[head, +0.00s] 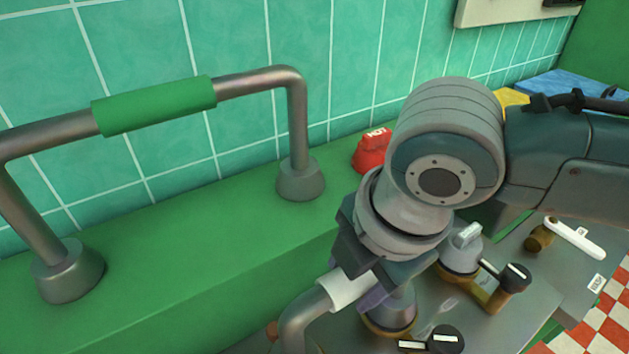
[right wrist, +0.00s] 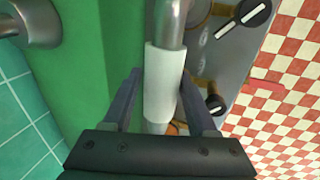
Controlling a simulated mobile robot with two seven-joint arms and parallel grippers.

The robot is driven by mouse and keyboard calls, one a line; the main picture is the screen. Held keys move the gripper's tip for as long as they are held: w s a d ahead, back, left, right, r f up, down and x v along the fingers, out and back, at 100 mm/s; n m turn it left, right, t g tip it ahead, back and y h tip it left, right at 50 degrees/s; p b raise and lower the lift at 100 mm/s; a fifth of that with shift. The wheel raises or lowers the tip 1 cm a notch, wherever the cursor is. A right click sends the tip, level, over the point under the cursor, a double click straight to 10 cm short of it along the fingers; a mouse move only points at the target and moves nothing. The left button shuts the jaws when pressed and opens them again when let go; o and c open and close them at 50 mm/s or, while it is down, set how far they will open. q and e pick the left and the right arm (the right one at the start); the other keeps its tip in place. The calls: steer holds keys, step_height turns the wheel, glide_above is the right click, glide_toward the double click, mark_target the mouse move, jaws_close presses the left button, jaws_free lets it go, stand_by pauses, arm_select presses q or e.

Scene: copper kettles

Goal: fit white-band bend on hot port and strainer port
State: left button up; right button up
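The white-band bend is a grey metal pipe with a white band (head: 348,290); its left end curves down out of the bottom of the head view. My right gripper (head: 372,296) is shut on the band. In the right wrist view its fingertips (right wrist: 163,78) lie against both sides of the white band (right wrist: 165,85). A grey fitting in a copper collar (head: 390,326) stands just below the gripper, partly hidden by it. I cannot tell which fitting is the hot port or the strainer port, nor whether the bend's ends are seated. My left gripper is not in view.
A red HOT sign (head: 370,154) sits on the green ledge (head: 200,240) behind. A metal rail with a green sleeve (head: 155,106) rises at left. Black knobs (head: 515,275) and a grey-capped copper fitting (head: 461,250) stand on the grey top at right. A white-handled valve (head: 574,238) is farther right.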

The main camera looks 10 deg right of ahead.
steer(key=o, duration=0.3)
steer(key=shift+s+f, duration=0.1)
steer(key=p+v, duration=0.1)
steer(key=v, duration=0.9)
steer(key=shift+a, duration=0.1)
